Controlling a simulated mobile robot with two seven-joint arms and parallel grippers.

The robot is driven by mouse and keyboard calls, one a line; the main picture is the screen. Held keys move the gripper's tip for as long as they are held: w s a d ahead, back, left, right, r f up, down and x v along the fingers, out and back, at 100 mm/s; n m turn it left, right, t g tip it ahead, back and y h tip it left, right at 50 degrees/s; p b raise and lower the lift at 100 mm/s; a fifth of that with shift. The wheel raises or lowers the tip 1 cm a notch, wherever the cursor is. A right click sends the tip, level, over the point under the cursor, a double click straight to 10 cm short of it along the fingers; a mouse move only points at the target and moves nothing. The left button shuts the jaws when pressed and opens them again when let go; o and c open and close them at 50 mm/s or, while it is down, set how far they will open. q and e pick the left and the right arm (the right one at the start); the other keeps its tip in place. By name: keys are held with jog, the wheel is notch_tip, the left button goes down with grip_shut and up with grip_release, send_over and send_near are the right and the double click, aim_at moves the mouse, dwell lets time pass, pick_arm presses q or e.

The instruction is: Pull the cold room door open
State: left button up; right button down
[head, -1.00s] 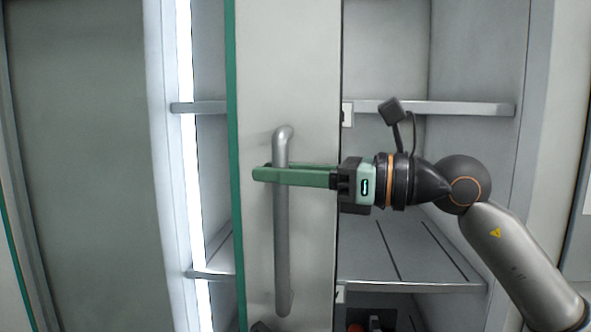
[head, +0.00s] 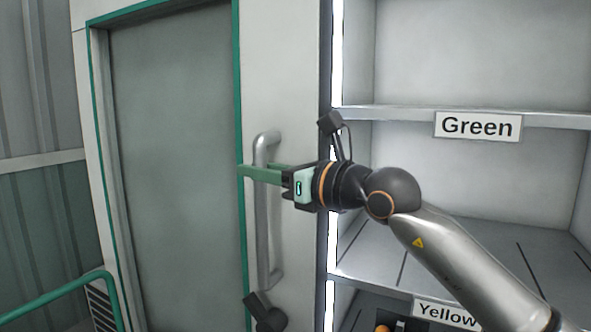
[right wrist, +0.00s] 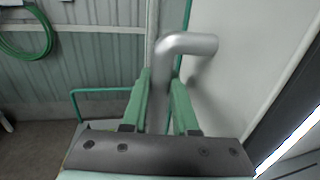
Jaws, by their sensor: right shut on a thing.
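In the right wrist view, the handle (right wrist: 187,44) passes between the two fingers and bends to the door face (right wrist: 245,55). My left gripper does not show.
White shelves (head: 400,113) labelled Green and Yellow fill the opening at right. A green rail (head: 60,297) stands at lower left. A green hose (right wrist: 28,45) hangs on the wall in the wrist view.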

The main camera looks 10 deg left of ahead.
jog(key=a, duration=0.2)
jog(key=shift+w+a, duration=0.3)
jog(key=c, duration=0.7)
grip_release()
jog(key=b+v, duration=0.4)
jog(key=v, duration=0.8)
jog(key=shift+s+d, duration=0.1)
jog(key=shift+d, duration=0.15)
